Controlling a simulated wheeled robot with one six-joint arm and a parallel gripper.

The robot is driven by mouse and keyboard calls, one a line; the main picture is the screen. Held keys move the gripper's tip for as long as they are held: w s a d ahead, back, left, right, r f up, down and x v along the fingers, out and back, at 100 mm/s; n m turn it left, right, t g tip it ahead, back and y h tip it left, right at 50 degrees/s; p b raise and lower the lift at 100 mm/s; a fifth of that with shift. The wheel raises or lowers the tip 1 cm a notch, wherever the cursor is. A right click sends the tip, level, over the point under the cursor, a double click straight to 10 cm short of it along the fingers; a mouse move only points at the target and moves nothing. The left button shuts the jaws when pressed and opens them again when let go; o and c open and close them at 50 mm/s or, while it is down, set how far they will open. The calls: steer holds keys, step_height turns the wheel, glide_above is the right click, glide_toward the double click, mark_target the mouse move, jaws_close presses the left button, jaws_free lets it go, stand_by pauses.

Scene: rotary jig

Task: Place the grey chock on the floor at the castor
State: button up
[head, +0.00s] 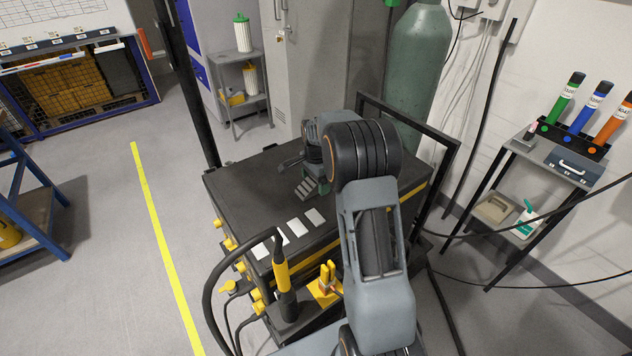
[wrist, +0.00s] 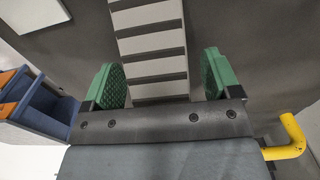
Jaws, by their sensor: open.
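The grey chock (head: 306,188), with a ribbed stepped face, lies on the dark top of the black cart (head: 245,190) in the head view. It also shows in the wrist view (wrist: 150,45), running up from between the finger pads. My gripper (wrist: 162,82) is open, with one green pad on each side of the chock's near end. Gaps show between pads and chock, and the jaws are not closed on it. In the head view my gripper (head: 316,184) is low over the cart top, partly hidden by my arm. I cannot make out the castor in either view.
White cards (head: 292,227) lie on the cart top. A yellow-handled torch (head: 281,270) and a yellow bracket (head: 325,285) are at its front. A green gas cylinder (head: 418,60) and black frame stand behind. Floor left of the cart, by the yellow line (head: 160,230), is clear.

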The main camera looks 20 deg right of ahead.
steer(key=c, duration=1.3)
steer(key=shift+o, duration=0.2)
